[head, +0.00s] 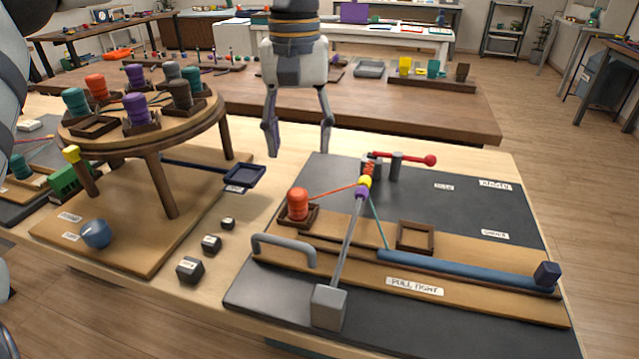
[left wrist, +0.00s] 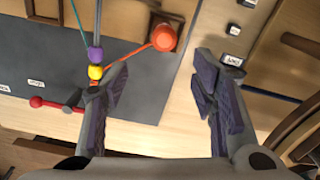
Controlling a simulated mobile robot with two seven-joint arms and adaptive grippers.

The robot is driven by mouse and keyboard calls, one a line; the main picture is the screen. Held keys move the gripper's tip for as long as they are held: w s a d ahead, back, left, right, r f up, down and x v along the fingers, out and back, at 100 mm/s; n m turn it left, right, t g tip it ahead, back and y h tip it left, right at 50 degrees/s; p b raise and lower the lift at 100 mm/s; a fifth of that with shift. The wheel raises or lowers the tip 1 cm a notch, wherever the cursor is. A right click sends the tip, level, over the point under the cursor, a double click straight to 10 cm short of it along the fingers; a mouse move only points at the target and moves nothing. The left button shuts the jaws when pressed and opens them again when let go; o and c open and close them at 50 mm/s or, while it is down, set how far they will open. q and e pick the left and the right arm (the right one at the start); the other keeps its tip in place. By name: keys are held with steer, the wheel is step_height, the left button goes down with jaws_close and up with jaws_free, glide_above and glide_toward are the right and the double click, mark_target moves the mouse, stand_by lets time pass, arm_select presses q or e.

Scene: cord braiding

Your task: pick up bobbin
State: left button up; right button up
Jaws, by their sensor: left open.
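An orange-red bobbin (head: 298,204) stands upright in a square wooden holder on the board; it also shows in the left wrist view (left wrist: 163,38). An orange cord runs from it to yellow and purple beads (head: 363,186). Several bobbins, such as a purple one (head: 136,108) and a teal one (head: 76,101), stand on a round wooden stand (head: 165,128). My left gripper (head: 299,150) hangs open and empty behind and above the orange-red bobbin. In the left wrist view, the bobbin lies beyond the gap between the open fingers (left wrist: 160,90). My right gripper is not in view.
An empty square holder (head: 415,237) sits on the board. A red-knobbed crank (head: 398,163) stands behind the beads. A grey handle (head: 284,249), a blue bar (head: 465,271) and a grey block (head: 329,307) are nearby. Dark weights (head: 190,269) lie left of the mat.

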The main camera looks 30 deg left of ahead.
mark_target(297, 192)
arm_select(q)
steer(key=f, duration=0.1)
steer(key=s+f, duration=0.1)
steer(key=f, duration=0.2)
steer(key=shift+s, duration=0.3)
steer(key=f, duration=0.7)
steer(key=shift+w+a, duration=0.1)
steer(key=shift+w, duration=0.15)
jaws_close()
